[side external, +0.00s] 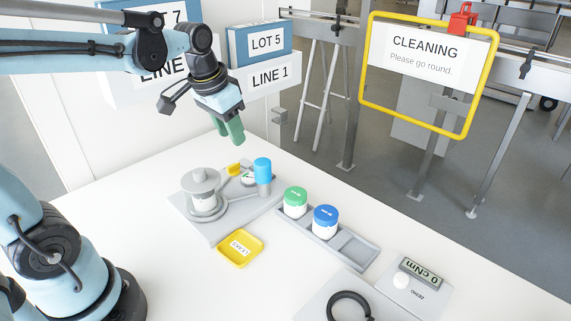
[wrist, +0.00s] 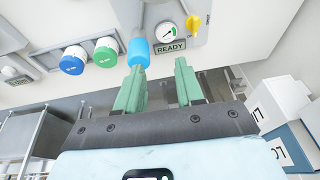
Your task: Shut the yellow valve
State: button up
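The yellow valve (side external: 234,169) sits at the back of the grey filling station (side external: 209,232), beside a round gauge. In the wrist view the yellow valve (wrist: 193,27) is a small knob near the top, right of the gauge (wrist: 167,31) and the READY label (wrist: 171,47). My gripper (side external: 235,140) hangs above and behind the station, clear of the valve. In the wrist view my gripper (wrist: 159,66) has its two green fingers apart with nothing between them. The valve lies beyond the right fingertip.
A light-blue cylinder (side external: 263,170) stands right of the valve. A capped grey vessel (side external: 201,183) stands to its left. Green-capped (side external: 295,202) and blue-capped (side external: 325,221) jars sit in a tray. A yellow LEAKS dish (side external: 239,249) lies in front. A LINE 1 box (side external: 266,78) stands behind.

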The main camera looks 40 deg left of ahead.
aim_at(233, 165)
jog(key=w+a+f+g, duration=0.25)
jog(key=w+a, duration=0.25)
jog(key=a, duration=0.3)
jog(key=shift+g+h, duration=0.3)
jog(key=shift+g, duration=0.15)
notch_tip(233, 165, down, 12)
jog(key=shift+r, duration=0.25)
grip_shut()
